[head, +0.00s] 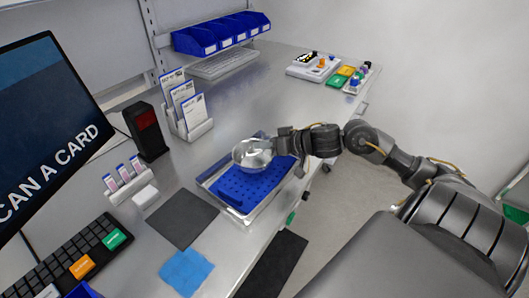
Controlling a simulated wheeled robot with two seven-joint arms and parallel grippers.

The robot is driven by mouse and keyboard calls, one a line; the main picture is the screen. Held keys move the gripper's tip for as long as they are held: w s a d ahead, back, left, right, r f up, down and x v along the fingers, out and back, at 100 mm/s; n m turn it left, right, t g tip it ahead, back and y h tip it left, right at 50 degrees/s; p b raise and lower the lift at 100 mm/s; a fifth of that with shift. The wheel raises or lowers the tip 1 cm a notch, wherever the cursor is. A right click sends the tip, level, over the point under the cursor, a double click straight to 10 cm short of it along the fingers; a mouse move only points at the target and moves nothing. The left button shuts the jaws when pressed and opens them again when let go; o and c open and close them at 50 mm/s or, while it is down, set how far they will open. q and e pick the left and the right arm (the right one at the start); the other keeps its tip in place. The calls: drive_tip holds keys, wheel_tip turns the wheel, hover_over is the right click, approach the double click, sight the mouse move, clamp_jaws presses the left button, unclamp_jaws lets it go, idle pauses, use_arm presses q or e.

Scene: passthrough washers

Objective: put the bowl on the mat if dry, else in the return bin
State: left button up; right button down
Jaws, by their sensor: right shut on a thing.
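A shiny silvery bowl (252,154) is held at its right side by my right gripper (273,147). It is above the back of a metal tray (218,167) with a blue perforated insert (250,187). I cannot tell whether the bowl touches the insert, or whether it is wet or dry. A flat dark grey mat (182,218) lies bare on the metal bench, left of the tray. I cannot make out which container is the return bin. My left gripper is not in view.
A blue cloth (187,271) lies in front of the mat. A monitor (45,125), keyboard (78,262), black device (146,132) and card rack (188,118) stand left. Blue bins (222,33) line the back. The bench centre behind the tray is clear.

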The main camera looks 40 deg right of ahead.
sight(265, 152)
wheel_tip(265, 152, down, 3)
idle(0.3)
drive_tip(key=c, duration=1.4)
unclamp_jaws()
drive_tip(key=shift+c, duration=0.2)
drive_tip(key=v, duration=1.2)
drive_tip(key=shift+p, duration=0.35)
drive_tip(key=shift+s, duration=0.1)
